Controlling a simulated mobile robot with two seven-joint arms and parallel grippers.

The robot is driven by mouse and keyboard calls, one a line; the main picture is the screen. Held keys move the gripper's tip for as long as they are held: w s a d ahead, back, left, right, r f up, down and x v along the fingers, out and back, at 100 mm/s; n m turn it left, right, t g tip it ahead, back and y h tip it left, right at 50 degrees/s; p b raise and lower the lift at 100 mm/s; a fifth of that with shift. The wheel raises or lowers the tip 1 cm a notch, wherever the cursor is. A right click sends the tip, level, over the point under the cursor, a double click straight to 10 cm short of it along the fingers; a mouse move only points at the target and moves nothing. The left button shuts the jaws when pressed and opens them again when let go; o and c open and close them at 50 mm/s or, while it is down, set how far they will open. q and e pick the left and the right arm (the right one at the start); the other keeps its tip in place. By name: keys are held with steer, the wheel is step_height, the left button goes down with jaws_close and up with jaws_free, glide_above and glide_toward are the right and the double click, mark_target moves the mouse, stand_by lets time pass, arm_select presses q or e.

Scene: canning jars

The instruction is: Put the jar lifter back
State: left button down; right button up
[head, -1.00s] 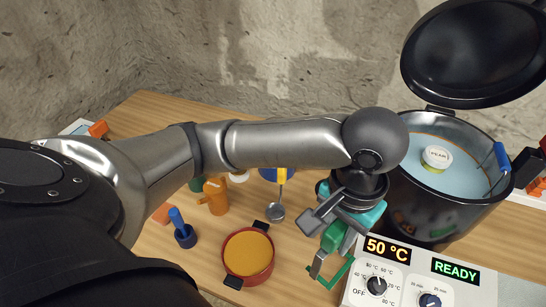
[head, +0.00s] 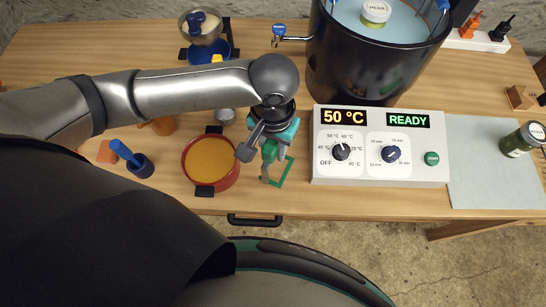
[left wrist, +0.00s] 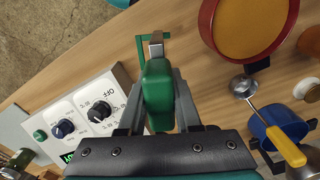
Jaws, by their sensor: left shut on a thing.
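My left gripper (head: 272,138) is shut on the green handle of the jar lifter (head: 270,155). It holds the lifter over the table, between the red pot and the control box. The left wrist view shows the green handle (left wrist: 158,92) between my left fingers (left wrist: 158,115), with a grey metal end pointing away. A thin green rectangular outline (head: 286,172) shows beside the lifter's lower end. I cannot tell whether the lifter's end touches the table. My right gripper is not in view.
The red pot (head: 186,170) with orange contents stands close left of the lifter. The control box (head: 320,170) is close right. Behind it stands the big black canner (head: 350,70) with a pear jar (head: 376,13). A grey mat (head: 480,165) and another jar (head: 520,139) are at the right.

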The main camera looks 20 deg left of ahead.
arm_select(q)
step_height(320, 180, down, 4)
steer(key=shift+f+b, duration=0.25)
steer(key=shift+b, duration=0.3)
steer(key=shift+f, duration=0.15)
steer(key=c, duration=0.6)
jaws_free()
step_height(320, 180, up, 12)
steer(key=p, duration=0.3)
steer(key=shift+r, duration=0.2)
